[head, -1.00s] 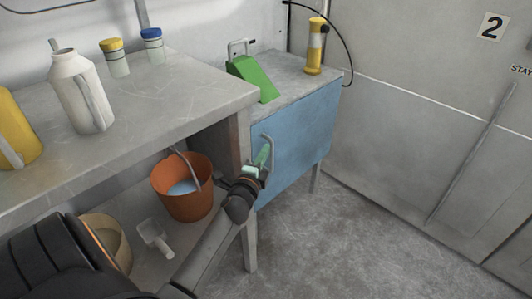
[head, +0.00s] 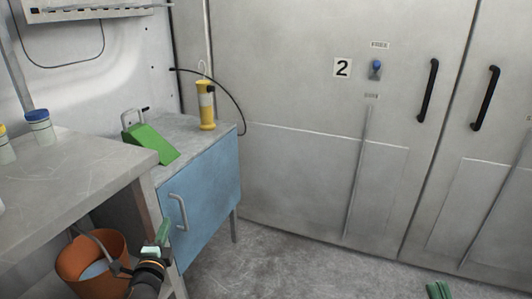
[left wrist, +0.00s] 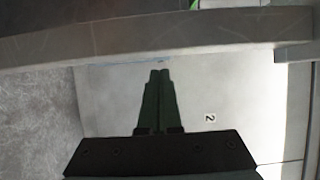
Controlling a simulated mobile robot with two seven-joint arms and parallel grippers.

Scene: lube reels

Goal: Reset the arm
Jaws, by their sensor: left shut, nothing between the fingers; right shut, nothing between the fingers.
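My left gripper (head: 162,235) has green fingers and is shut and empty. In the head view it is in front of the workbench corner, to the left of and below the handle of the blue cabinet door, apart from that handle. In the left wrist view its dark fingers (left wrist: 158,78) lie together with nothing between them. My right gripper (head: 438,289) shows only as green fingers at the bottom right edge, over the floor; it is shut and empty. The rest of the right arm is out of view.
The blue cabinet (head: 205,200) is closed; its grey handle (head: 178,211) sticks out. A green wedge (head: 153,144) and a yellow lamp (head: 206,106) stand on top. An orange bucket (head: 88,262) is under the workbench (head: 75,190). The floor (head: 300,265) ahead is clear before the grey doors.

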